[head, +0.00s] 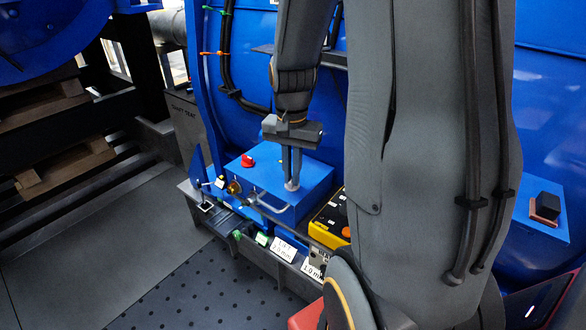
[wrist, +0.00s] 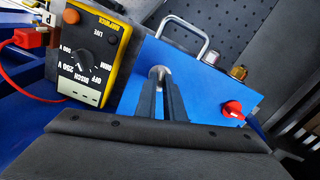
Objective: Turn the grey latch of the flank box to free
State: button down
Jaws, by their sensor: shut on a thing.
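The flank box is a blue box (head: 268,172) low against the big blue casing; its blue top (wrist: 205,88) fills the middle of the wrist view. My gripper (head: 291,178) points down onto the box top near its right front edge. In the wrist view my gripper (wrist: 162,92) has its fingers close together on a small round grey latch (wrist: 158,71). The grey latch (head: 291,187) shows just below the fingertips in the head view. The fingers hide most of it, so its turn angle cannot be told.
A red knob (head: 247,160) stands on the box top, left of my gripper. A metal handle (head: 269,204) and brass fittings (head: 234,188) are on the box's front. A yellow tester (wrist: 90,55) with a red lead (wrist: 20,82) stands close beside the box. Perforated floor (head: 190,285) lies in front.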

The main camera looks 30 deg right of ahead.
jog(key=n+p, duration=0.2)
jog(key=n, duration=0.1)
jog(key=shift+r+n, duration=0.1)
jog(key=shift+n, duration=0.3)
jog(key=n+p, duration=0.2)
jog(key=n, duration=0.1)
jog(key=shift+n, duration=0.3)
jog(key=n+p, duration=0.2)
jog(key=n, duration=0.1)
jog(key=shift+n, duration=0.3)
jog(key=shift+n+p, duration=0.8)
jog(key=shift+n, duration=1.1)
jog(key=c, duration=1.9)
grip_release()
jog(key=shift+o, duration=0.2)
